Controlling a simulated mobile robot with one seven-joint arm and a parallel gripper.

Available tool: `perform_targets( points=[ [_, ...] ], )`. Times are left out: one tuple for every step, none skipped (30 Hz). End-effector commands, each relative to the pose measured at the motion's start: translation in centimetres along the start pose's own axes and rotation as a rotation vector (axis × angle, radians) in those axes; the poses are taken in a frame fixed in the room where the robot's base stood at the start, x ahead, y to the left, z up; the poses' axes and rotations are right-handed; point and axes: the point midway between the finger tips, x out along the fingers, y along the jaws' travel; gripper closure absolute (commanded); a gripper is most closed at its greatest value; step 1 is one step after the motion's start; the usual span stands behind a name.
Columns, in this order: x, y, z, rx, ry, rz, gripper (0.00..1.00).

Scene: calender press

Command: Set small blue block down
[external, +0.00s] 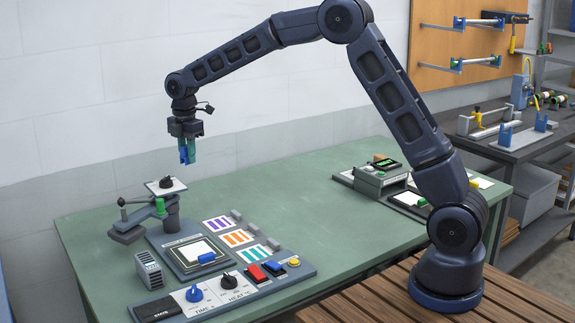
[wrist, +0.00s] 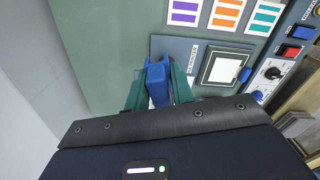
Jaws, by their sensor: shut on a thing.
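My gripper (external: 187,155) is in the air above the back left of the green bench. Its green fingers (wrist: 158,92) are shut on a small blue block (wrist: 157,75), which hangs between them; it also shows as a blue patch in the external view (external: 183,154). The block is clear of the bench. Below and a little left of the gripper, in the external view, is the press head with a white square plate (external: 178,184) and a dark knob. Most of the press is hidden by the gripper in the wrist view.
A framed white pad (external: 190,251) lies in front of the press, with another blue piece (external: 207,257) at its edge. Striped cards (external: 237,238), a control panel (external: 220,296) and a grey vented box (external: 148,270) are nearby. The bench's middle (external: 300,200) is clear.

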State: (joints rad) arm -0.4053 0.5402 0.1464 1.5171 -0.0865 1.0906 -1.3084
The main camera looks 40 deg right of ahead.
Motion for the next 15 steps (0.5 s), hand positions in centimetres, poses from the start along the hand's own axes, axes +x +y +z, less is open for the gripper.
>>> perform_targets(
  points=[
    [0.0, -0.2, -2.5, -0.032, 0.0, 0.001, 0.98],
    [-0.1, -0.4, -3.8, -0.048, 0.0, 0.001, 0.98],
    [-0.1, -0.6, -5.6, -0.07, 0.0, 0.001, 0.98],
    [-0.1, -0.8, -6.8, -0.086, 0.0, 0.001, 0.98],
    [-0.1, -1.0, -8.2, -0.102, 0.0, 0.001, 0.98],
    [-0.1, -1.4, -9.9, -0.124, 0.0, 0.001, 0.98],
    [-0.1, -1.6, -11.2, -0.139, 0.0, 0.001, 0.98],
    [0.0, -1.9, -12.5, -0.155, 0.0, 0.0, 0.98],
    [-0.1, -2.4, -14.2, -0.176, 0.0, 0.0, 0.98],
    [-0.1, -2.7, -15.5, -0.192, 0.0, 0.001, 0.98],
    [-0.1, -3.1, -16.7, -0.207, 0.001, 0.001, 0.98],
    [-0.1, -3.6, -18.5, -0.229, 0.001, 0.002, 0.98],
    [-0.1, -4.0, -19.7, -0.244, 0.001, 0.002, 0.98],
    [-0.1, -4.5, -21.0, -0.261, 0.001, 0.002, 0.98],
    [-0.1, -5.1, -22.6, -0.281, 0.001, 0.002, 0.98]
  ],
)
